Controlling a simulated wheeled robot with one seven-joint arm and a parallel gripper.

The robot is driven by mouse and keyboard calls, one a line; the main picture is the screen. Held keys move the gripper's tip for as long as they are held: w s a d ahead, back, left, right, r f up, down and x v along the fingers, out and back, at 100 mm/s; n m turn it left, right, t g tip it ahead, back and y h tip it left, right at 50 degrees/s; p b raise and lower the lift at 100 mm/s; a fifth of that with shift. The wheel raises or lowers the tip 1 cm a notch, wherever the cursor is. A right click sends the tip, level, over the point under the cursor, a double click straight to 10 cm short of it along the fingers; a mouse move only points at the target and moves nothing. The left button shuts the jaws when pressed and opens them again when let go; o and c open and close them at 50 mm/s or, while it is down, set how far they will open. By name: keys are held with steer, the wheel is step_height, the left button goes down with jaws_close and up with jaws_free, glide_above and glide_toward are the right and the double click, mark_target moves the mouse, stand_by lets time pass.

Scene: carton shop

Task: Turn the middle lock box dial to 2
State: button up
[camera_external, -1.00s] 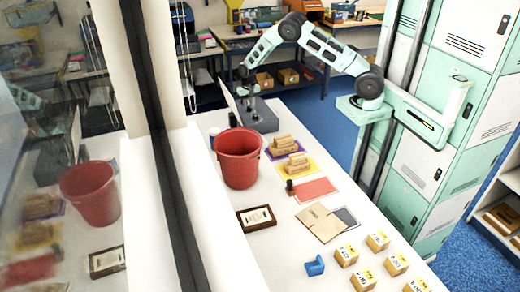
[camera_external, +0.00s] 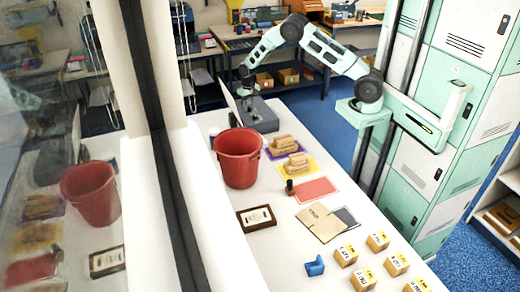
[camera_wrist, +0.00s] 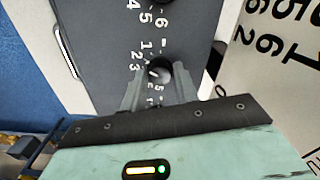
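The grey lock box (camera_external: 262,118) sits at the far end of the white table. In the wrist view its dark face (camera_wrist: 105,35) carries white digits; 1, 2 and 3 show left of one round dark dial knob (camera_wrist: 160,73). My gripper (camera_external: 245,88) is at the box in the external view. In the wrist view my gripper (camera_wrist: 160,88) has its two fingers apart, one on each side of this knob. I cannot tell whether they touch it. The knob's pointer and its setting are not clear, and the other dials are not clearly visible.
A white board with large black digits (camera_wrist: 285,45) stands beside the box in the wrist view. A red bucket (camera_external: 238,160) stands nearer on the table. Wooden blocks (camera_external: 283,143), a cardboard piece (camera_external: 322,222) and several small labelled boxes (camera_external: 378,241) lie farther forward.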

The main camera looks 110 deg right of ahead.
mark_target(249, 107)
steer(key=o, duration=0.3)
step_height(249, 107, up, 18)
steer(key=b, duration=0.3)
steer(key=shift+f+b, duration=0.25)
steer(key=shift+b, duration=0.05)
stand_by(0.4)
